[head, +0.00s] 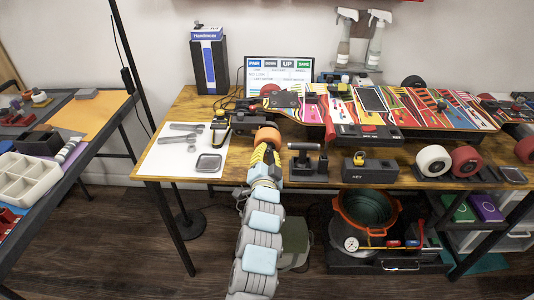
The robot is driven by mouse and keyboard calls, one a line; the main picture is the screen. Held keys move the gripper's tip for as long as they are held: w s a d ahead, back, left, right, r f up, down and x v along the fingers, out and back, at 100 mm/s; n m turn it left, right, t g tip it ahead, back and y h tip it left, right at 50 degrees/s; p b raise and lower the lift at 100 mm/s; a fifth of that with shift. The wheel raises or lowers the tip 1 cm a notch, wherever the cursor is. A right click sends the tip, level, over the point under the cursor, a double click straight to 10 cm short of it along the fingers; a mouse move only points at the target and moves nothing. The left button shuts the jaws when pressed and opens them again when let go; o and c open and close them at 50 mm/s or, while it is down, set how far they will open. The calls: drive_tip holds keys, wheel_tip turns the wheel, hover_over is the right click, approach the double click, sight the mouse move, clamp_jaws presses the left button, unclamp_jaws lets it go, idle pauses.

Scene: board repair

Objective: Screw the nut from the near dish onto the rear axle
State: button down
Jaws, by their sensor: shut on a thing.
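My gripper (265,153), marked with yellow and black stripes, is at the front left of the workbench, right up against an orange wheel (268,134). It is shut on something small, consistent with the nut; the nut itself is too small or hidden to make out. The orange wheel is at the near side of the skateboard deck's (440,108) left end, with a red wheel (270,89) on the far side. The rear axle's near end is hidden by my gripper and wheel. A grey square dish (209,163) lies on the white mat; no nut shows in it.
Wrenches (184,133) lie on the white mat (160,160). A black tool with yellow parts (243,123) stands left of the wheel. White (433,160) and red (467,161) wheels are farther right.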

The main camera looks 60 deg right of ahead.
drive_tip(key=shift+f, duration=0.1)
drive_tip(key=m+p, duration=0.1)
drive_tip(key=m, duration=0.4)
drive_tip(key=c, duration=1)
unclamp_jaws()
drive_tip(key=shift+c, duration=0.7)
drive_tip(key=p+v, duration=0.2)
drive_tip(key=v, duration=0.5)
drive_tip(key=shift+a+p, duration=0.25)
drive_tip(key=shift+p, duration=0.05)
